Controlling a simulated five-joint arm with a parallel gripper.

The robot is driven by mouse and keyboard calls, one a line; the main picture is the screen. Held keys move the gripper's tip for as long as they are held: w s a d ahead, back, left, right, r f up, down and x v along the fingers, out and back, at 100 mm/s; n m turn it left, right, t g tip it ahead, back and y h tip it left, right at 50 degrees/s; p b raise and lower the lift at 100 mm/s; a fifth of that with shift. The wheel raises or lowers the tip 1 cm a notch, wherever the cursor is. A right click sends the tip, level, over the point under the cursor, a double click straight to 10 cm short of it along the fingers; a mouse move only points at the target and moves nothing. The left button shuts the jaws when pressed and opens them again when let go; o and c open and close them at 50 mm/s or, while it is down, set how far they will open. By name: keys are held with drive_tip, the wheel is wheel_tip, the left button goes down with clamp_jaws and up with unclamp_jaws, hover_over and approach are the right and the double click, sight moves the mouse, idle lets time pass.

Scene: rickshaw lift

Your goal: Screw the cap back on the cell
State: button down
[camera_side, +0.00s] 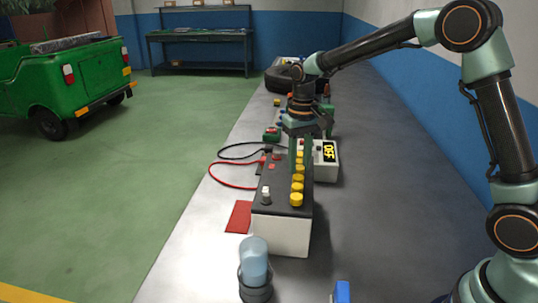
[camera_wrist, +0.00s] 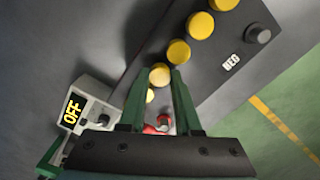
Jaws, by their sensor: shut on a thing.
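The battery (camera_side: 281,236) has a white body and a dark top with a row of yellow caps, and its dark top (camera_wrist: 228,62) fills much of the wrist view. My gripper (camera_side: 300,158) is over the far end of the row in the side view. In the wrist view my gripper (camera_wrist: 160,73) has its two green fingers on either side of a yellow cap (camera_wrist: 160,75) and is shut on it.
A box with an "OFF" display (camera_side: 326,157) stands just behind the battery. Black (camera_side: 238,152) and red cables (camera_side: 228,185) lie at its left. A light blue bottle (camera_side: 254,262) stands in front. A red cloth or mat (camera_side: 239,216) lies left of the battery.

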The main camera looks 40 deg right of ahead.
drive_tip(key=m, duration=0.6)
drive_tip(key=shift+m, duration=0.4)
drive_tip(key=m, duration=0.5)
drive_tip(key=shift+m, duration=0.4)
drive_tip(key=c, duration=1)
unclamp_jaws()
drive_tip(key=n, duration=1.2)
drive_tip(key=shift+n, duration=0.4)
